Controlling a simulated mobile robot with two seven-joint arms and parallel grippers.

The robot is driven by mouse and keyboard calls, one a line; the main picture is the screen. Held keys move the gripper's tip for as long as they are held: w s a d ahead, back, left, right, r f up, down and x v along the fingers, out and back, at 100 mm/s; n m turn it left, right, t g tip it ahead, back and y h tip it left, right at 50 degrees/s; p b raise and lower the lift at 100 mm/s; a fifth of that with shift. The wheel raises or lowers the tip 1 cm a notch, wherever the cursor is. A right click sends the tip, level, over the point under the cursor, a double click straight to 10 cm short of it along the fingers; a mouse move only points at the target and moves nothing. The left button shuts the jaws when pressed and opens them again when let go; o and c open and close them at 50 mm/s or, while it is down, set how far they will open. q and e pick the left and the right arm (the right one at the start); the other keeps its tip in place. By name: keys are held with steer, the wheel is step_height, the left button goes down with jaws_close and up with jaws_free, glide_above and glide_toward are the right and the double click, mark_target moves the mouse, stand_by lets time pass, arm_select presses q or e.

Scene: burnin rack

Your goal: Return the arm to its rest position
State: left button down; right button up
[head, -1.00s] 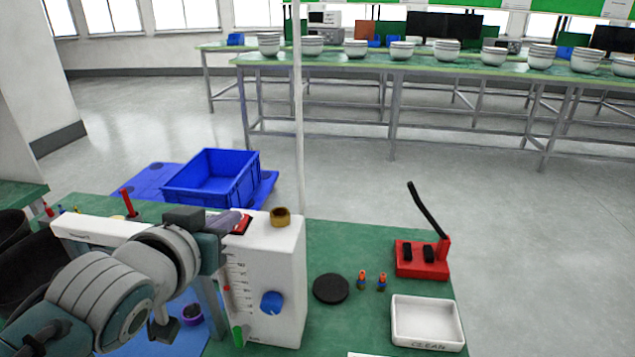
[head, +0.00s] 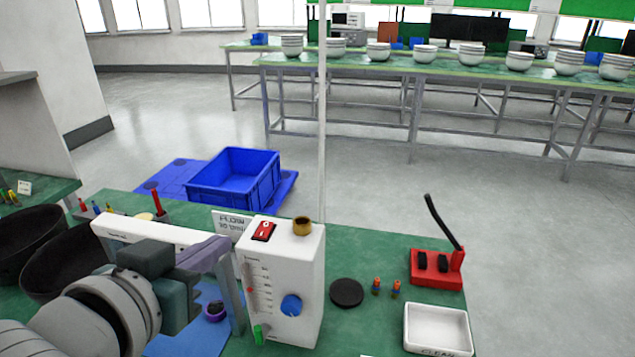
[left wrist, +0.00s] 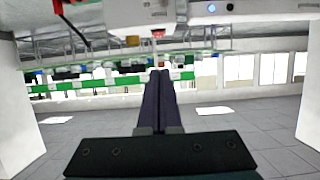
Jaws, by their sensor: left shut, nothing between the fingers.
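My left gripper (head: 208,252) comes in from the left in the head view. Its fingers are closed together and empty, pointing at the white box-shaped unit, in front of the white crossbar. In the left wrist view the shut dark fingers (left wrist: 160,100) point out over the room, with nothing between them. The white unit (head: 277,330) stands upright on the green table, with a blue knob, a red switch (head: 263,231) and a brass fitting (head: 302,226) on top. My right gripper is not in view.
A blue crate (head: 235,178) stands on a blue mat behind the table. A black disc (head: 346,292), a red stand (head: 437,268) and a white tray (head: 438,349) are on the right. Black bowls (head: 30,235) are at left. Free table surface shows between the unit and tray.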

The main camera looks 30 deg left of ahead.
arm_select(q)
steer(key=shift+s, duration=0.1)
stand_by(0.5)
steer(key=s+d+f+m+g+h, duration=0.1)
steer(key=s+d+m+g+h, duration=0.1)
steer(key=s+d+g, duration=0.4)
steer(key=s+d+f+m+g+h, duration=0.1)
steer(key=s+m+g, duration=0.15)
steer(key=s, duration=0.55)
step_height(320, 180, up, 30)
steer(key=s+g+p, duration=0.1)
steer(key=p, duration=2.9)
steer(key=shift+s+d, duration=0.3)
